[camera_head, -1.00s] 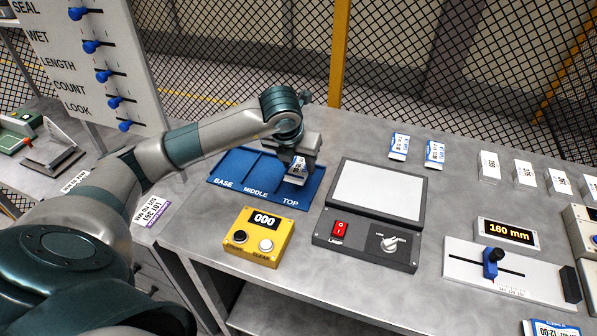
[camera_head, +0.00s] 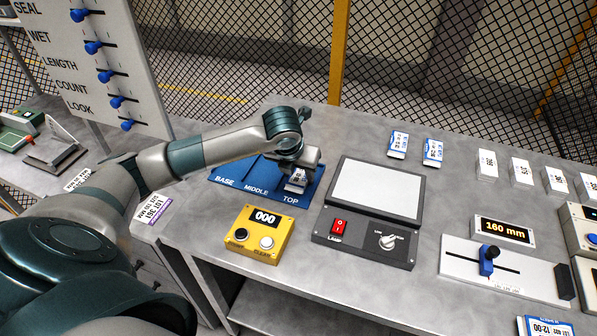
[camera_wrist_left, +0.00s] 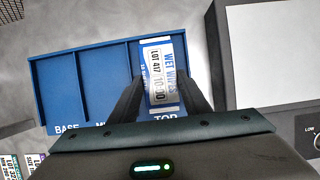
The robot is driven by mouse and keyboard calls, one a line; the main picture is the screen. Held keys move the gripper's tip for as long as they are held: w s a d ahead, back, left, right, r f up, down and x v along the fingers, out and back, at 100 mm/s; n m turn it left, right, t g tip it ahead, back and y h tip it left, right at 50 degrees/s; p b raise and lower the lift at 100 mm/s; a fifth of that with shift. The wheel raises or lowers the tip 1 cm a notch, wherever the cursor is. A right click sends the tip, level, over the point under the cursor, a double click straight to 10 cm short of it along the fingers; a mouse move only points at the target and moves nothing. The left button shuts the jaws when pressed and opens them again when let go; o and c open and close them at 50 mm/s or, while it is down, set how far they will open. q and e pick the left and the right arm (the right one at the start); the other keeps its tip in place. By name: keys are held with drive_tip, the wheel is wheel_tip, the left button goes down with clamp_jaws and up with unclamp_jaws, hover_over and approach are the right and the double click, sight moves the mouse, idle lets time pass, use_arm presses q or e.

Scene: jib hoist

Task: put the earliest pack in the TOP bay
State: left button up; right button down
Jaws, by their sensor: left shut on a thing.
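My left gripper (camera_head: 298,178) is shut on a white and blue wet wipes pack (camera_head: 296,181). In the left wrist view the pack (camera_wrist_left: 160,75) sits between the two fingers, its label reading LOT 417 and 10:30. The pack is over the TOP bay of the blue tray (camera_head: 232,170); I cannot tell whether it touches the bay floor. The tray's BASE and MIDDLE bays look empty in the left wrist view (camera_wrist_left: 80,85). Two more wipes packs, one on the left (camera_head: 398,144) and one on the right (camera_head: 433,152), lie at the back of the table. My right gripper is not in view.
A lamp box (camera_head: 372,205) with a pale panel stands right of the tray. A yellow counter (camera_head: 259,234) reading 000 stands in front. Several white blocks (camera_head: 520,172) and a 160 mm gauge (camera_head: 505,230) are further right. Another pack (camera_head: 545,327) lies at the front right.

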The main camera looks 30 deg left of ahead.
use_arm(q)
drive_tip(key=shift+f, duration=0.15)
drive_tip(key=o, duration=0.8)
drive_tip(key=shift+r, duration=0.25)
drive_tip(key=shift+s+r, duration=0.1)
drive_tip(key=shift+r, duration=0.05)
drive_tip(key=shift+b+v, duration=1.35)
drive_tip(key=shift+v, duration=4.45)
